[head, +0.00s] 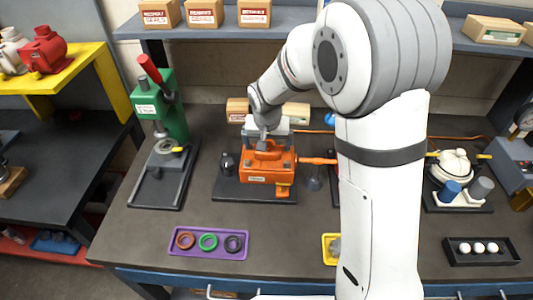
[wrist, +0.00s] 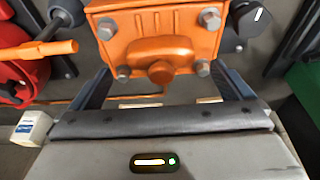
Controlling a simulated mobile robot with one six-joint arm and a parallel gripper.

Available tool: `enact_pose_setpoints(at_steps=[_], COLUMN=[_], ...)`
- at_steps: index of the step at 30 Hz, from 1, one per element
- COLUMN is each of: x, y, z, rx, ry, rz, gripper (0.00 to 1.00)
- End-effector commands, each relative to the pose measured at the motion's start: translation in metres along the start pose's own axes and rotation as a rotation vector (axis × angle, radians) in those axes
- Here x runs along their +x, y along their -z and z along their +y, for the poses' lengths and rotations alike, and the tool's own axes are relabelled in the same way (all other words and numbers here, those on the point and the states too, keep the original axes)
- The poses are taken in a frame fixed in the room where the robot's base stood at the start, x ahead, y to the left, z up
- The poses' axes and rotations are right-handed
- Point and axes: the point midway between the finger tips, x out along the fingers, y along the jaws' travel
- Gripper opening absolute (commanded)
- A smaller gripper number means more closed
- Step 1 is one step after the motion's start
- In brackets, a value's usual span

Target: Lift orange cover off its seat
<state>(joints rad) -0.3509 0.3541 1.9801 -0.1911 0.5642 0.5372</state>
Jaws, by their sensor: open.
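The orange cover (head: 268,157) sits on top of an orange housing on a dark base plate in mid-bench. In the wrist view the cover (wrist: 158,50) shows corner bolts and a raised knob in the middle. My gripper (head: 265,137) is above the cover, reaching down from behind. In the wrist view its two fingers (wrist: 165,85) are spread wide, one on each side of the knob, with nothing between them gripped. I cannot tell whether the fingertips touch the cover. The seat under the cover is hidden.
A green press (head: 170,115) stands left. A purple tray (head: 208,243) with three rings lies in front. An orange rod (head: 318,161) sticks out right of the housing. A white motor (head: 455,165) and a black tray (head: 481,250) are at the right. My arm hides part of the bench.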

Motion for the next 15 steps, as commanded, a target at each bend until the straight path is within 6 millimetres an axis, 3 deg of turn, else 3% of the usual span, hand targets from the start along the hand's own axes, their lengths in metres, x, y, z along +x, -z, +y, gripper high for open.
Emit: enact_pose_setpoints(at_steps=[6, 15], x=[0.025, 0.03], y=[-0.001, -0.002], z=[-0.001, -0.001], rx=[-0.001, -0.001], ry=[0.0, 0.001], rz=[-0.002, 0.0], gripper=[1.0, 1.0])
